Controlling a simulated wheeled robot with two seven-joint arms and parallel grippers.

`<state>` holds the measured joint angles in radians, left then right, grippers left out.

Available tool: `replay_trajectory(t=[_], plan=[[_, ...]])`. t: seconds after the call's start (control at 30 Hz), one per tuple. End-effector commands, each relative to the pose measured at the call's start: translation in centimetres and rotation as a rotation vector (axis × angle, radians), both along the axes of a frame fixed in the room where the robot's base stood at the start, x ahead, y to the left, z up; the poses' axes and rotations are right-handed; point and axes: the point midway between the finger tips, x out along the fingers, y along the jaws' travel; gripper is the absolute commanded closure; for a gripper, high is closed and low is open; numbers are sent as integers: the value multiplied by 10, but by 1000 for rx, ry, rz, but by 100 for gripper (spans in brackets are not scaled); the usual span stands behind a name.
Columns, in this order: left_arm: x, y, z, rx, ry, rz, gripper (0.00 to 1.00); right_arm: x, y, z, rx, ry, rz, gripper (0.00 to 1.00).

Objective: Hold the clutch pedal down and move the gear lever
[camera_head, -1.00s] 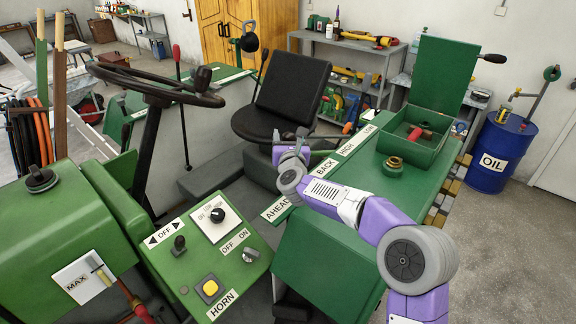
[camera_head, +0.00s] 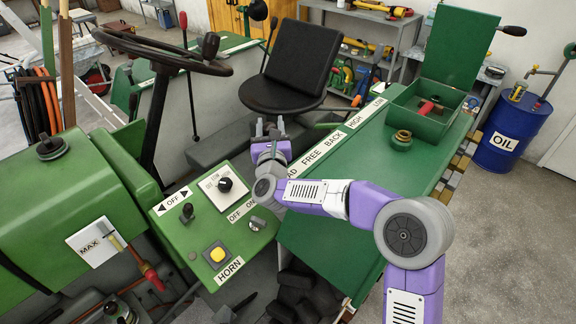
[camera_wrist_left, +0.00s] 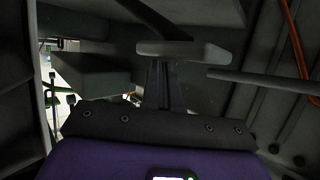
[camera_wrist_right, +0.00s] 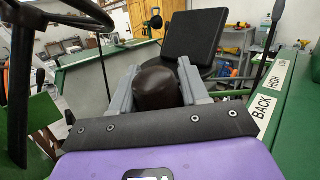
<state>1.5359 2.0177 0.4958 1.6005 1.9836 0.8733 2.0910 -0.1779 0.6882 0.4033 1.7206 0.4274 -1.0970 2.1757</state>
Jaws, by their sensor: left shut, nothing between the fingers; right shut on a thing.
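In the right wrist view, my right gripper (camera_wrist_right: 157,88) is shut around a dark round knob, which I take to be the gear lever (camera_wrist_right: 156,86). In the head view, this gripper (camera_head: 269,128) is at the left end of the label strip, in front of the seat. The lever is mostly hidden there. In the left wrist view, my left gripper (camera_wrist_left: 165,88) is shut and empty in a dark space. Its tips are at a wide grey pad on an arm, apparently the clutch pedal (camera_wrist_left: 185,49). Contact is hard to tell. I cannot make out the left gripper in the head view.
The steering wheel (camera_head: 160,50) and the green control panel (camera_head: 205,225) stand left of my right arm. The green fender (camera_head: 345,225) lies beneath it, with an open green box (camera_head: 432,115) behind. A thin bar (camera_wrist_left: 262,85) crosses right of the pedal.

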Motion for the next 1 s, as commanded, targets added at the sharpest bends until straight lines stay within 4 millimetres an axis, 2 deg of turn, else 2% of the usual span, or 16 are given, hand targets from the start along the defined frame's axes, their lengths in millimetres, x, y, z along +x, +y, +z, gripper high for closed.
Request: replay_trajectory(t=[0.03,0.2,0.33,0.63,0.67,0.7,0.77,0.8,1.0], plan=[[-1,0,-1,0,3,-1,100,-10,13,-7,-15,-8,10,100],[-1,0,-1,0,3,-1,100,-32,34,-14,-60,-56,8,100],[-1,0,-1,0,3,-1,100,-40,40,-16,-73,-72,8,100],[-1,0,-1,-1,3,-2,100,-41,43,-18,-76,-70,15,100],[-1,0,-1,-1,3,-2,100,-41,43,-18,-76,-70,15,51],[-1,0,-1,-1,3,-2,100,-41,43,-18,-76,-70,15,45],[-1,-1,-1,-1,3,-2,100,-41,43,-17,-76,-71,14,36],[-1,0,-1,0,3,-1,100,-41,42,-17,-76,-72,12,34],[-1,0,-1,0,3,-1,100,-40,40,-15,-76,-77,7,34]])
